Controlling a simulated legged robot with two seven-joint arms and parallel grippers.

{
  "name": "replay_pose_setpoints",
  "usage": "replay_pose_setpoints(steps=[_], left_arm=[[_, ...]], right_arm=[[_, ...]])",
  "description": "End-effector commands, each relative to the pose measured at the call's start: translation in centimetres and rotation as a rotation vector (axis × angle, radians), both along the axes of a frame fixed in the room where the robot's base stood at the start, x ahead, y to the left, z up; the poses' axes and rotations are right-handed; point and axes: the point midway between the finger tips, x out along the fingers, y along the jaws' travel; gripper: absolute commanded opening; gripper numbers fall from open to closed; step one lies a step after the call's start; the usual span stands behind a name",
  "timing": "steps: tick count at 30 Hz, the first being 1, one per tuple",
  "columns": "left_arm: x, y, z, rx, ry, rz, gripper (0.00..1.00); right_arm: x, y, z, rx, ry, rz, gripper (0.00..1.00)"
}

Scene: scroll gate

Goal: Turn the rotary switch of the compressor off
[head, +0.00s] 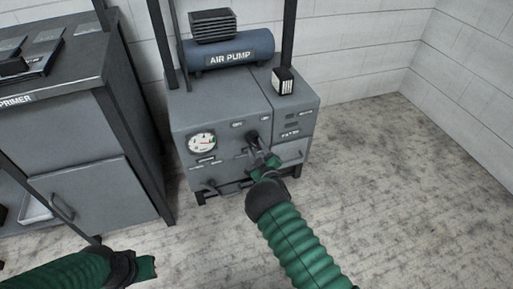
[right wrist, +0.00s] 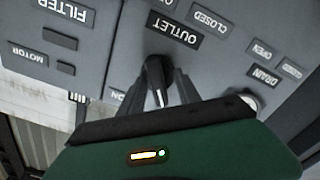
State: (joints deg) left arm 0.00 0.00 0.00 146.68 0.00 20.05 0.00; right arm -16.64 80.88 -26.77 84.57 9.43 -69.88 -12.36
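The grey compressor (head: 225,110) stands against the wall in the head view. A black rotary knob (right wrist: 156,72) with a pale pointer line shows on its front panel in the right wrist view, beside the OUTLET label (right wrist: 174,29). My right gripper (head: 262,148) is at this knob, its dark fingers on either side of it. I cannot tell whether they press on it. The gripper hides part of the panel around the knob in the head view. My left gripper (head: 146,268) is low at the left, away from the compressor; its fingers do not show clearly.
A round gauge (head: 202,144) is left of the knob on the panel. A blue AIR PUMP tank (head: 228,50) lies on top. A grey cabinet marked PRIMER (head: 70,150) stands at the left. The concrete floor (head: 400,190) is clear at the right.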

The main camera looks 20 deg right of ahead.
Motion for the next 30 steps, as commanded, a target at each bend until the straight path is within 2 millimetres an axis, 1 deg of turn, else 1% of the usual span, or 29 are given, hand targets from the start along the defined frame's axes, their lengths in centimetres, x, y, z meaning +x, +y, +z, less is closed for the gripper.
replay_pose_setpoints(steps=[8,11,14,17,18,24,27,30], left_arm=[[0.0,0.0,0.1,0.0,0.0,0.0,0.0],[0.0,0.0,0.7,0.0,0.0,0.0,0.0],[0.0,0.0,2.0,0.0,0.0,0.0,0.0],[0.0,0.0,3.6,0.0,0.0,0.0,0.0],[0.0,0.0,4.1,0.0,0.0,0.0,0.0],[0.0,0.0,6.4,0.0,0.0,0.0,0.0],[0.0,0.0,7.1,0.0,0.0,0.0,0.0],[0.0,0.0,7.4,0.0,0.0,0.0,0.0]], right_arm=[[0.0,-0.1,0.3,0.001,-0.004,-0.001,0.4],[-0.7,-0.1,0.4,0.001,-0.003,-0.002,0.4],[-2.6,-0.2,0.8,0.001,0.0,-0.002,0.4],[-5.4,-0.3,0.9,0.0,0.002,-0.003,0.4],[-6.7,-0.3,0.8,0.0,0.002,-0.003,0.4],[-12.5,-0.5,0.6,0.0,0.003,-0.002,0.4],[-14.7,-0.6,0.4,0.0,0.003,-0.002,0.4],[-16.1,-0.6,0.2,0.0,0.0,-0.001,0.4]])
